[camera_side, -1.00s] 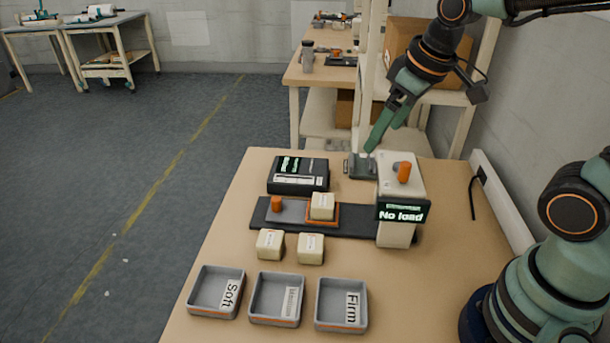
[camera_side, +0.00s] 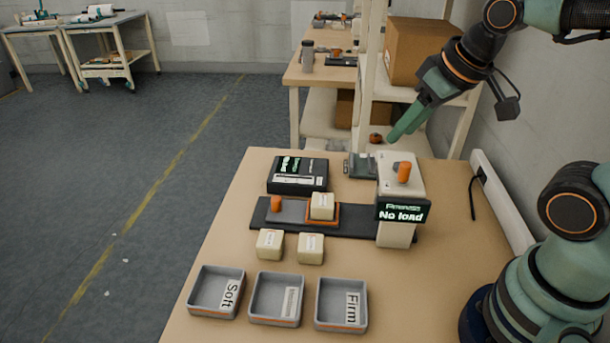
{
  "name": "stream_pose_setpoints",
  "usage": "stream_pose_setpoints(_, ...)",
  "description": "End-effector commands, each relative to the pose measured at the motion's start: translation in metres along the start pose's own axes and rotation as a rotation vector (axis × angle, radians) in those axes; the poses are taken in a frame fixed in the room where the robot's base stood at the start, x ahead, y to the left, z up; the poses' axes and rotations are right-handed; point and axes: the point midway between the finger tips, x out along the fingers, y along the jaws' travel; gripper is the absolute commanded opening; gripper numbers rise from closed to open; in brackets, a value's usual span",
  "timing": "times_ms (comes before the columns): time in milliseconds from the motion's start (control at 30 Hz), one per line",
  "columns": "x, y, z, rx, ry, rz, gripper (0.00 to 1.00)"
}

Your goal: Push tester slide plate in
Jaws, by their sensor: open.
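The tester (camera_side: 398,225) is a pale upright block with an orange knob on top and a black display reading "No load". Its dark rail (camera_side: 350,222) runs out to the left. The grey slide plate (camera_side: 291,212) sits on the rail, out to the left of the tester, with an orange knob (camera_side: 276,203) at its left end.
Grey trays labelled Soft (camera_side: 217,311), a blurred label (camera_side: 277,321) and Firm (camera_side: 341,327) line the front. A black device (camera_side: 298,187) and a small grey-green device (camera_side: 360,167) stand behind the rail.

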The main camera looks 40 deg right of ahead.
Motion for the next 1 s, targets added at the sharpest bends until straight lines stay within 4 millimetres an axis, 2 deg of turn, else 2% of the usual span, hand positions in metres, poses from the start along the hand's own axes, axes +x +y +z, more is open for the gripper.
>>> stream_pose_setpoints(33, 0.002, -0.002, -0.006, -0.008, -0.007, -0.004, 0.2)
stream_pose_setpoints(100, 0.005, -0.006, -0.018, -0.023, -0.016, -0.01, 0.0)
stream_pose_setpoints(367, 0.038, -0.033, -0.076, -0.097, -0.058, -0.04, 0.0)
stream_pose_setpoints(600, 0.091, -0.067, -0.121, -0.167, -0.093, -0.066, 0.0)
stream_pose_setpoints(800, 0.147, -0.1, -0.143, -0.226, -0.122, -0.087, 0.0)
stream_pose_setpoints(1000, 0.196, -0.126, -0.15, -0.269, -0.142, -0.101, 0.0)
